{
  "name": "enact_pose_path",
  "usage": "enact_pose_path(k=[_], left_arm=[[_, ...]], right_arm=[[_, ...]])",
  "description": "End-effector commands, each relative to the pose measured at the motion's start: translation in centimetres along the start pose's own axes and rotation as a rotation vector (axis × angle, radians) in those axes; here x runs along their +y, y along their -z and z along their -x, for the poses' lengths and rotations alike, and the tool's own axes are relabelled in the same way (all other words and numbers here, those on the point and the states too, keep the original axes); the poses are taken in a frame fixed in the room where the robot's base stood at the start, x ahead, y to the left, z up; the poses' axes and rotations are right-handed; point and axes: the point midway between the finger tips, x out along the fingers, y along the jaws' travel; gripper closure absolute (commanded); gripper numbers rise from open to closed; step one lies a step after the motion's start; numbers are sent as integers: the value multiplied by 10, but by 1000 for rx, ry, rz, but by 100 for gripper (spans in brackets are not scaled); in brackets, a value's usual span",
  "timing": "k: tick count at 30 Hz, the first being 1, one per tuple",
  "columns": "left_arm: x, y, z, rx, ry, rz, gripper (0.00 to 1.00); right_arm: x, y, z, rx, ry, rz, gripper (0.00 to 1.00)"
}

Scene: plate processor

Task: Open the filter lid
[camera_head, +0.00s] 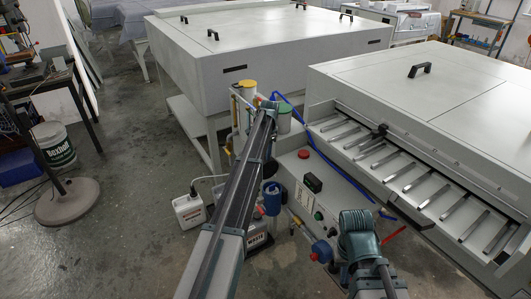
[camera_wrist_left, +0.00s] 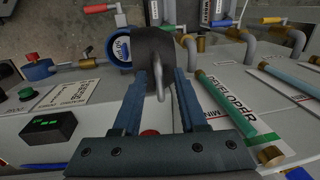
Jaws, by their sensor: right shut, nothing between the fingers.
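In the left wrist view my left gripper (camera_wrist_left: 160,80) has its two blue fingers apart. A dark cylindrical part that looks like the filter lid (camera_wrist_left: 152,45) is beyond and partly between the fingertips. Its grey curved handle (camera_wrist_left: 160,82) hangs in the gap; I cannot tell whether the fingers touch it. A blue round part with a white label (camera_wrist_left: 117,48) is beside the lid. In the head view a blue filter-like body (camera_head: 272,198) stands beside my left arm, which hides the left gripper. My right gripper (camera_head: 388,282) is low at the bottom right, shut and empty.
The plate processor (camera_head: 445,85) fills the right side. A control panel with a small display (camera_head: 312,183) and red button (camera_head: 304,154) is near the arms. Pipes and a developer tube (camera_wrist_left: 222,100) crowd the gripper.

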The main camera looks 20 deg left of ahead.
Motion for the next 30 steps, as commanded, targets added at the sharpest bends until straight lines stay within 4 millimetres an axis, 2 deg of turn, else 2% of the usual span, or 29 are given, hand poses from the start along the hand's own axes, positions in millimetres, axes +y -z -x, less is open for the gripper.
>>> enact_pose_path(k=[8,14,20,30], left_arm=[[0,0,1,1,0,0,59],[0,0,9,1,0,0,59],[0,0,31,1,0,0,59],[-1,0,84,0,0,0,59]], right_arm=[[0,0,0,0,0,0,100],[1,0,9,0,0,0,100],[3,-2,30,0,0,0,100],[8,-5,83,0,0,-1,100]])
